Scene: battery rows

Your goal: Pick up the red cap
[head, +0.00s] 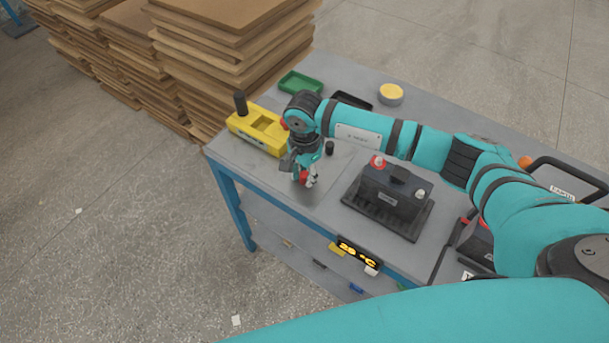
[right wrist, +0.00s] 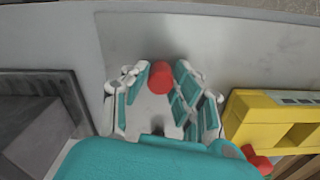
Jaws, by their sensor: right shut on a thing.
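The red cap (head: 304,176) is at my right gripper (head: 306,181), low over the front left part of the table. In the right wrist view the red cap (right wrist: 161,78) shows between the teal finger pads of my right gripper (right wrist: 160,85), which is shut on it. Whether the cap touches the table is hard to tell. A black battery (head: 395,191) with a red ring-shaped part (head: 377,161) on one terminal stands to the right in its tray. My left gripper is not in view.
A yellow fixture (head: 258,136) with a black knob stands at the table's left end. A small black cap (head: 329,148), a green tray (head: 300,83) and a yellow-topped tin (head: 391,94) are farther back. Stacked boards (head: 235,45) stand behind. A temperature display (head: 357,254) is at the front edge.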

